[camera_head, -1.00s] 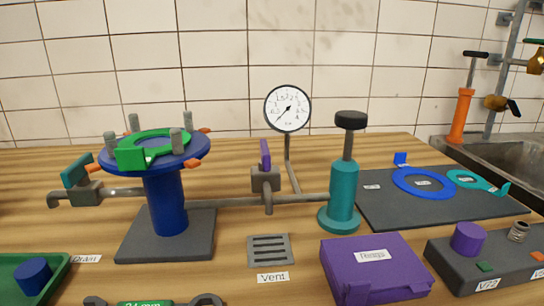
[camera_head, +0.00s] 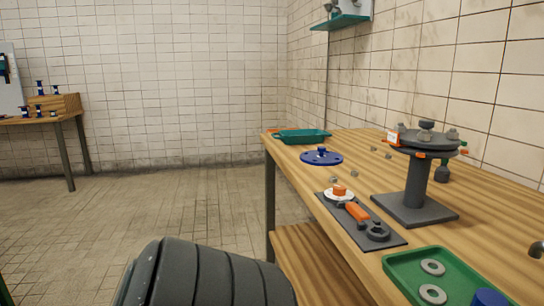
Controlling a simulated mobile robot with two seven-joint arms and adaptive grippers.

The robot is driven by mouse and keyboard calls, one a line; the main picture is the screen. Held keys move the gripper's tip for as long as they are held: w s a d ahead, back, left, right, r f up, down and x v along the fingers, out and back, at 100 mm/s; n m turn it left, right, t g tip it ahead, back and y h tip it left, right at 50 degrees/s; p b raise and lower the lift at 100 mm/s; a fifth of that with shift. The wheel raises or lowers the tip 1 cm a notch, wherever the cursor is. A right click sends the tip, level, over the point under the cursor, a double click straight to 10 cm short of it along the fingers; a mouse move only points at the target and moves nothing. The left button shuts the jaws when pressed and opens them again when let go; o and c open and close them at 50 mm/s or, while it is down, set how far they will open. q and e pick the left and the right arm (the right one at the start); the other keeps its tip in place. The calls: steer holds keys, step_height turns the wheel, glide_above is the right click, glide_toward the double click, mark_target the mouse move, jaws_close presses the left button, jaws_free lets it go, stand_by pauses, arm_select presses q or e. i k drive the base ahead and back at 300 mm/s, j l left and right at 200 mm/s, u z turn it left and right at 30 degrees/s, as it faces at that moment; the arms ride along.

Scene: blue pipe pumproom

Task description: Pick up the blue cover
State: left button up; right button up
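A flat blue disc with a small raised knob in its middle, which looks like the blue cover (camera_head: 321,158), lies on the wooden workbench (camera_head: 470,195) near its far left edge. It sits just in front of a teal tray (camera_head: 302,136). Nothing touches it from above. Neither of my grippers shows in the head view. A dark grey ribbed arm part of mine fills the bottom, left of the bench.
A dark flanged stand (camera_head: 416,190) rises from the bench. A dark mat (camera_head: 385,238) with an orange-handled tool and a green tray (camera_head: 405,275) with grey rings lie nearer. Small grey nuts lie around. A wooden shelf (camera_head: 300,262) runs underneath. Floor left is clear.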

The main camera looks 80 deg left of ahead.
mark_target(321, 158)
steer(key=u, duration=2.1)
steer(key=i+j, duration=0.25)
steer(key=j, duration=0.3)
steer(key=i+j, duration=0.25)
steer(key=j, duration=0.35)
steer(key=i+j, duration=0.25)
steer(key=j, duration=0.3)
steer(key=i+j, duration=0.2)
steer(key=j, duration=0.4)
steer(key=i+j, duration=0.25)
steer(key=j, duration=0.3)
steer(key=i+j, duration=0.25)
steer(key=j, duration=0.35)
steer(key=i+j, duration=0.25)
steer(key=j, duration=0.3)
steer(key=i+j, duration=0.25)
steer(key=j, duration=0.35)
steer(key=i+j+z, duration=0.1)
steer(key=z, duration=1.55)
